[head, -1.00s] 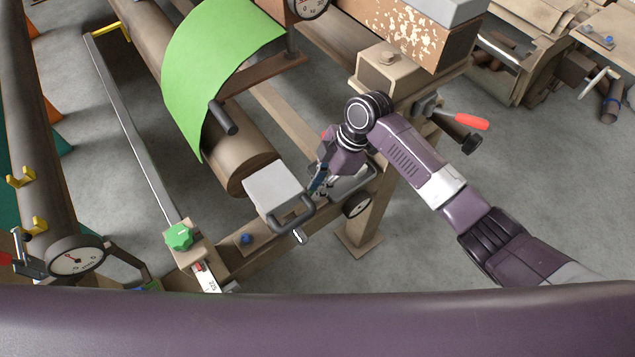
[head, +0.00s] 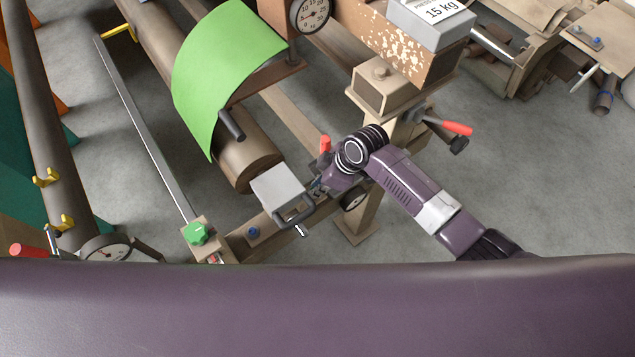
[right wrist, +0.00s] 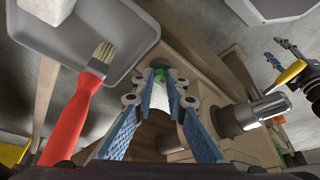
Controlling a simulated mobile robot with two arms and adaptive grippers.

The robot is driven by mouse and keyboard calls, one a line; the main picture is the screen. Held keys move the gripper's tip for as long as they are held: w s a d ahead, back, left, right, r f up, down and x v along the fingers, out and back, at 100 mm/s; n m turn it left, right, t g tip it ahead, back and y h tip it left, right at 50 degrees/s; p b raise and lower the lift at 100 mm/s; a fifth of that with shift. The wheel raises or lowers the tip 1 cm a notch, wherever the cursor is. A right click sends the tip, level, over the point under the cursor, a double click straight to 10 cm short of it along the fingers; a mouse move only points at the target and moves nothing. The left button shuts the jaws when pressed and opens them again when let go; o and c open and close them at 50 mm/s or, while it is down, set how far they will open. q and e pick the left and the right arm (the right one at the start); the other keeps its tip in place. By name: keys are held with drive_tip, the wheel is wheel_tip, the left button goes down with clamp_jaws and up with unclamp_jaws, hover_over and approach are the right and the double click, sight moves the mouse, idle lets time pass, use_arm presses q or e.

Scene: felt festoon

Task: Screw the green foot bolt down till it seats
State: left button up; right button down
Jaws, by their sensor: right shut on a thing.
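In the head view my right gripper (head: 317,187) is low over the near beam, beside a grey block with a dark handle (head: 278,190). In the right wrist view its blue-padded fingers (right wrist: 162,85) are shut on a small part with a green top (right wrist: 158,72) and a pale body. I take this for the green foot bolt; the fingers hide most of it, and I cannot tell how deep it sits. A separate green star knob (head: 197,233) stands on a wooden block at the beam's left end.
A grey tray (right wrist: 135,22) with a red-handled brush (right wrist: 76,115) lies close beside the gripper. A metal shaft (right wrist: 258,112) sticks out on the other side. A red-handled lever (head: 455,127) is right of the wrist. Grey floor (head: 440,195) is open at right.

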idle(0.3)
drive_tip(key=c, duration=1.9)
unclamp_jaws()
drive_tip(key=shift+c, duration=0.2)
drive_tip(key=v, duration=1.2)
